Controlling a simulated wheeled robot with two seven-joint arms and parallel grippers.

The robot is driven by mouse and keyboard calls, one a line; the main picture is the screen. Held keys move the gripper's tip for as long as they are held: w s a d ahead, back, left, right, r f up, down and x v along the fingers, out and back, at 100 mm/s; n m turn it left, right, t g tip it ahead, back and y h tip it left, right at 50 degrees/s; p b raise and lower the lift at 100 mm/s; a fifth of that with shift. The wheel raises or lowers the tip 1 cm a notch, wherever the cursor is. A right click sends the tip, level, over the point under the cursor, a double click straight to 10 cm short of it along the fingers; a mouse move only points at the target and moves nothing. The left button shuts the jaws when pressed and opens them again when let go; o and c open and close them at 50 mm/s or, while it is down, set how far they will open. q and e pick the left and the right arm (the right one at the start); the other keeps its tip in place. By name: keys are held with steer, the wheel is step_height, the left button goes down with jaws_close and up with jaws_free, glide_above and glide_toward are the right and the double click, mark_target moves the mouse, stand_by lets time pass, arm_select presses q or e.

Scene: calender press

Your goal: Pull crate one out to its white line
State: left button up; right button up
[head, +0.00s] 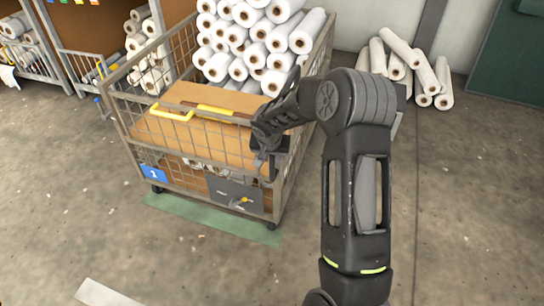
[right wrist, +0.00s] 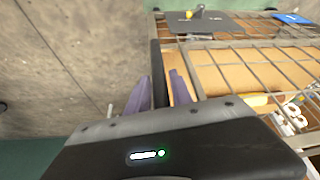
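Crate one (head: 200,146) is a wheeled wire-mesh cage with a blue "1" label (head: 153,173), a brown board inside and white rolls behind. It stands on a green floor strip (head: 215,215). A white line (head: 105,293) lies on the floor at lower left, apart from the crate. My right gripper (head: 266,150) is at the crate's front right corner. In the right wrist view its fingers (right wrist: 157,90) stand on either side of a black upright bar (right wrist: 157,72) at the crate's edge, with a narrow gap showing beside the bar. My left gripper is out of view.
Other racks with rolls (head: 150,50) stand behind at left. Loose white rolls (head: 425,75) lie by the back wall at right. The floor in front of the crate is clear.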

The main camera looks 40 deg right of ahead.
jaws_close()
stand_by(1.1)
